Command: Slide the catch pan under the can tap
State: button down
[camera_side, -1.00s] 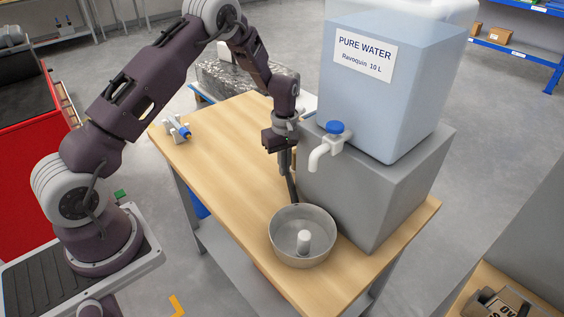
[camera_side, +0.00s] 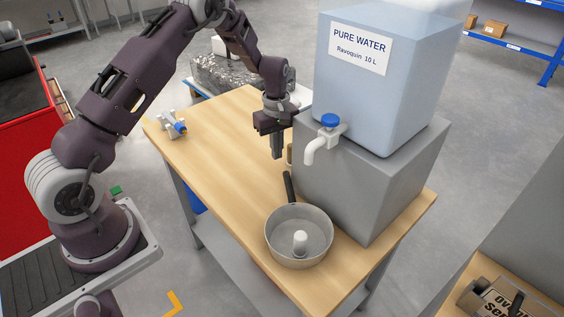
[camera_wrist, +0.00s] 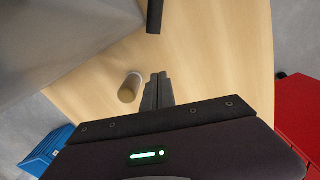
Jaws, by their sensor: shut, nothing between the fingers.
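The white can tap (camera_side: 321,143) with a blue knob sticks out above the grey block. The pan's bowl appears nearer the camera than the spout. My gripper (camera_side: 277,156) is shut and empty, above the table beyond the handle's end and apart from it.
A clear water can (camera_side: 375,100) stands on a grey block (camera_side: 375,190) along the table's right side. A small tan cylinder with a pale top (camera_wrist: 129,88) stands close beside my fingers. A white and blue fitting (camera_side: 172,126) lies far left. The table's left middle is clear.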

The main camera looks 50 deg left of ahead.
jog(key=s+d+r+m+t, duration=0.1)
jog(key=s+d+r+m, duration=0.2)
jog(key=r, duration=0.6)
jog(key=s+d+r+m, duration=0.1)
jog(key=s+d+r, duration=0.2)
jog(key=d+r, duration=0.45)
jog(key=s+d+f+m+g, duration=0.1)
jog(key=s+d+f+m, duration=0.25)
jog(key=s+d, duration=0.5)
jog(key=s+d+f+m, duration=0.2)
jog(key=s+d+f, duration=0.3)
jog(key=s+d, duration=0.35)
jog(key=f, duration=0.3)
jog(key=w+a+f, duration=0.1)
jog(key=f, duration=0.3)
jog(key=w+f, duration=0.1)
jog(key=f, duration=0.2)
jog(key=shift+a+f, duration=0.2)
jog(key=shift+a, duration=0.2)
jog(key=shift+w+a, duration=0.2)
jog(key=shift+w, duration=0.1)
